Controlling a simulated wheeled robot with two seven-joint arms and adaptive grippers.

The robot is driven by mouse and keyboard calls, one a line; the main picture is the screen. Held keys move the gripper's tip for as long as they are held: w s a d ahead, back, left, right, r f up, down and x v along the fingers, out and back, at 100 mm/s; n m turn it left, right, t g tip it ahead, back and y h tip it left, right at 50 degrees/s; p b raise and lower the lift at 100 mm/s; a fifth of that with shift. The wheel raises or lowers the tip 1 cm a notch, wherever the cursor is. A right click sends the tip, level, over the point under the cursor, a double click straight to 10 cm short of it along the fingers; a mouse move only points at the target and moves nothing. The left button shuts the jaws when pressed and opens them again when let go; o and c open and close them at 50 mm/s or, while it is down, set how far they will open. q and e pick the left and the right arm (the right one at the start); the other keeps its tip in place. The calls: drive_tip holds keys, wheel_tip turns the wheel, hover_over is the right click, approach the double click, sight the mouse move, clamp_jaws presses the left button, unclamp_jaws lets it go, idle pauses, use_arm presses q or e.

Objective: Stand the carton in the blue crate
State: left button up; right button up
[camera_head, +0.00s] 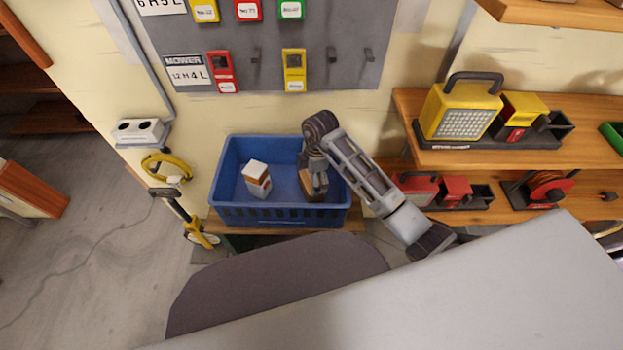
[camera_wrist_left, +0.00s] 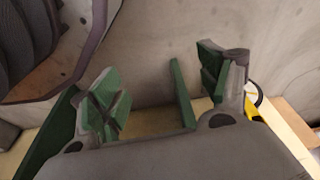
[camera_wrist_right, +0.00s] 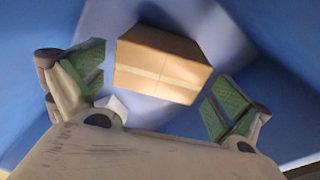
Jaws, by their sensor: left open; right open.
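The blue crate (camera_head: 283,217) stands on a low wooden shelf by the wall. A brown cardboard carton (camera_head: 312,187) is inside it on the right, partly hidden by my right gripper (camera_head: 316,190). In the right wrist view the carton (camera_wrist_right: 160,65), with a pale tape band, lies between and beyond the open green-padded fingers (camera_wrist_right: 163,83), apparently apart from both. Whether it rests flat on the crate floor is hard to tell. A white box (camera_head: 257,181) with a small red mark stands on the crate's left side. My left gripper (camera_wrist_left: 158,90) is open with no carton in it.
A wooden shelf (camera_head: 480,155) with a yellow lamp (camera_head: 461,108) stands right of the crate. A grey tool board (camera_head: 270,50) hangs behind. A green strip (camera_wrist_left: 183,94) shows between my left fingers. The crate floor between the white box and carton is clear.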

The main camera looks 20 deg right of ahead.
wheel_tip(320, 180, up, 2)
drive_tip(key=shift+d+r, duration=0.15)
drive_tip(key=shift+r, duration=0.05)
use_arm(q)
drive_tip(key=s+a+f+p, duration=0.1)
drive_tip(key=s+a+f, duration=0.1)
drive_tip(key=s+f, duration=0.2)
drive_tip(key=shift+a+f+p, duration=0.3)
drive_tip(key=shift+f+p, duration=0.05)
drive_tip(key=shift+f, duration=0.25)
use_arm(e)
wheel_tip(320, 180, up, 8)
drive_tip(key=shift+s+d+r, duration=0.15)
drive_tip(key=shift+d, duration=0.2)
use_arm(q)
drive_tip(key=shift+s, duration=0.1)
